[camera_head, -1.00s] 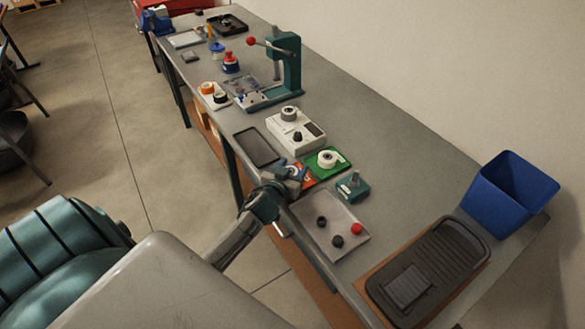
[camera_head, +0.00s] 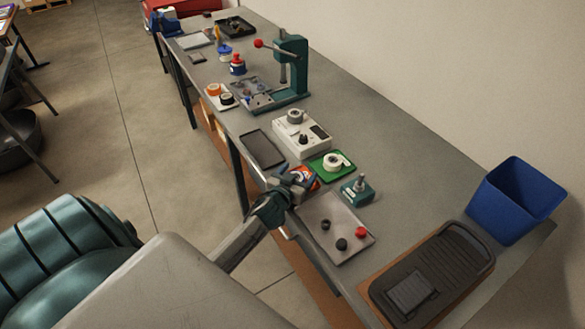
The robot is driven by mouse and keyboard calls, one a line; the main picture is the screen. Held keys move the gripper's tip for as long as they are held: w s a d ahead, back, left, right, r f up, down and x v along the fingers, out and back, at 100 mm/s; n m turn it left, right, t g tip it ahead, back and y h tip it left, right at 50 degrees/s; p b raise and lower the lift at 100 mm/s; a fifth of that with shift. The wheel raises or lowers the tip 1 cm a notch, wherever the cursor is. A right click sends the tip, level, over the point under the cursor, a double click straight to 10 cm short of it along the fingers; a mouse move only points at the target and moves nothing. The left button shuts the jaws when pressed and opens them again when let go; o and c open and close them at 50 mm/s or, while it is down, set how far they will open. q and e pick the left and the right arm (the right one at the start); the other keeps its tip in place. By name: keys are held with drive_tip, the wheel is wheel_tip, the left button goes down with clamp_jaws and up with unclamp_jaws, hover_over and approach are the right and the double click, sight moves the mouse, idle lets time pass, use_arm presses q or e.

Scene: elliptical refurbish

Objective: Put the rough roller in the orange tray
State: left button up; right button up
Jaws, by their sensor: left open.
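A small orange-red tray (camera_head: 305,173) lies on the grey bench, partly hidden behind my left gripper. My left gripper (camera_head: 294,181) is open at the bench's front edge, over or just in front of this tray; I cannot tell whether it touches anything. A grey roller-like part (camera_head: 295,117) sits on a white device (camera_head: 301,137), and a white ring-shaped roll (camera_head: 333,161) lies on a green tray (camera_head: 321,173). I cannot tell which part, if any, is the rough roller. My right gripper is not in view.
A grey plate (camera_head: 338,216) holds black and red knobs, beside a teal block with a post (camera_head: 357,190). A black ribbed tray (camera_head: 450,258) and a blue bin (camera_head: 510,200) stand to the right. A green press (camera_head: 291,66) stands farther back.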

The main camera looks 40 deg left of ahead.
use_arm(q)
drive_tip(key=b+v, duration=0.5)
drive_tip(key=v, duration=0.7)
